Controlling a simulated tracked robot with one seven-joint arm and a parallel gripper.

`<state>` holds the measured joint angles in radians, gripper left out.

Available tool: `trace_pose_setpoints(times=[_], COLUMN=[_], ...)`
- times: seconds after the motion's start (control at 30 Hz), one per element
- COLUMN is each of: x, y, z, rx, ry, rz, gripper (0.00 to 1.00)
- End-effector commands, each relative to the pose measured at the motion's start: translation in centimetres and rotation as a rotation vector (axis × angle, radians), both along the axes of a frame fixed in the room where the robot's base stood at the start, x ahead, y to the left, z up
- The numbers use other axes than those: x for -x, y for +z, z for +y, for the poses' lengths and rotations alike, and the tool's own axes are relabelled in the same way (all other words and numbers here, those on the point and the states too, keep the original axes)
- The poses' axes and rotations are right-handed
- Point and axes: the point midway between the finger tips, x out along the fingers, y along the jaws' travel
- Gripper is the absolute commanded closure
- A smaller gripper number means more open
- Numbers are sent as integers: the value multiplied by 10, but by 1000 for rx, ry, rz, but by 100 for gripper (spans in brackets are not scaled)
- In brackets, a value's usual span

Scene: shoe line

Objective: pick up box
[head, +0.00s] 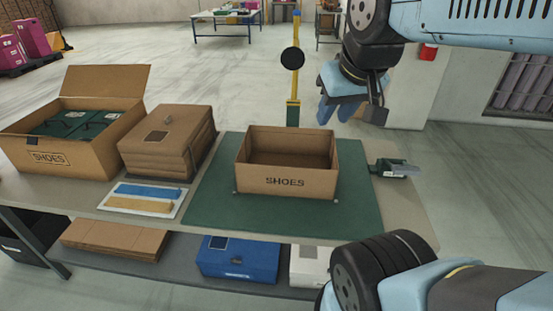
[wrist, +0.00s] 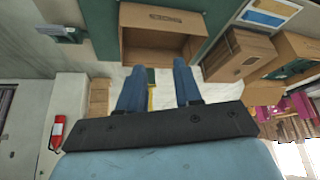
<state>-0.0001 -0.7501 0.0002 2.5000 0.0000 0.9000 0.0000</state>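An open, empty brown cardboard box (head: 287,181) marked SHOES stands upright on the green mat (head: 220,200) on the table. The box (wrist: 160,50) also shows at the top of the wrist view, beyond my fingertips. My gripper (head: 347,112) is behind and above the box's right side in the head view, apart from it. In the wrist view its two blue fingers (wrist: 155,66) are spread wide with nothing between them.
A larger open SHOES carton (head: 80,165) with green boxes inside stands at the left. Beside it is a stack of flat cardboard (head: 165,150). A handheld device (head: 392,168) lies right of the mat. A yellow post (head: 293,80) rises behind the table.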

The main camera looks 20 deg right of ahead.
Motion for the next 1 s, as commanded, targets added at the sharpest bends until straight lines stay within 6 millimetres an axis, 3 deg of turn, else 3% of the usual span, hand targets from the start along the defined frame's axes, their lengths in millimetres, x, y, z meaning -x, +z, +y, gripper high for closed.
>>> trace_pose_setpoints(times=[0.4, 0.47, 0.77, 1.0], x=[-6, -12, -73, -126], y=[0, -2, -23, -55], z=[0, 12, 13, 12], rx=[-19, -41, -225, -348], ry=[-36, -75, -507, -912], rz=[12, 26, 145, 232], gripper=[66, 66, 66, 66])
